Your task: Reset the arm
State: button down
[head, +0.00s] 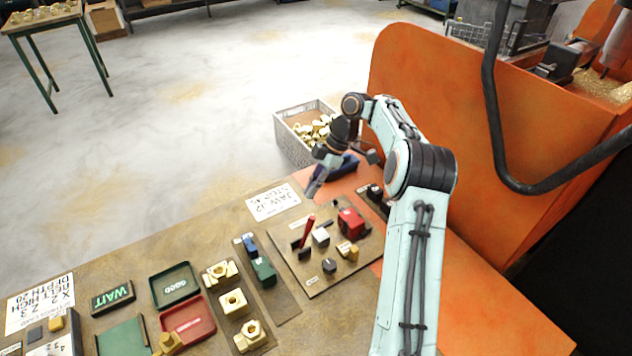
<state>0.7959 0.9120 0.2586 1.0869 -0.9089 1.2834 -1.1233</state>
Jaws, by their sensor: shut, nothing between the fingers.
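My arm rises from the lower right, bends at its elbow and reaches over the far part of the bench. My gripper (313,189) points down and to the left, above the area between the control panel and the crate. Its fingers are together and nothing shows between them. The wrist partly hides a dark blue object (345,166) behind it, and I cannot tell whether they touch.
A grey crate (284,144) of brass parts stands behind my wrist. The control panel (312,286) has a red lever (305,232) standing up. Brass fittings (234,303), a green tray (175,286) and a red tray (188,322) lie left. An orange machine (400,70) and hanging black cable (493,110) are right.

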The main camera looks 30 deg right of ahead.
jog(key=shift+v, duration=0.8)
jog(key=w+a+r+n+h, duration=0.1)
jog(key=a+r+n+h, duration=0.15)
jog(key=a+r, duration=0.9)
jog(key=s+a+r+h, duration=0.1)
jog(key=s+a+r, duration=0.45)
jog(key=a, duration=0.25)
jog(key=s+a+m, duration=0.3)
jog(key=s+a, duration=0.1)
jog(key=s, duration=0.6)
jog(key=s+d+f+m+g+h, duration=0.1)
jog(key=s+d+f+m, duration=0.2)
jog(key=s+f+m, duration=0.9)
jog(key=shift+s+d+m, duration=0.15)
jog(key=shift+s+m, duration=0.9)
jog(key=shift+s, duration=0.2)
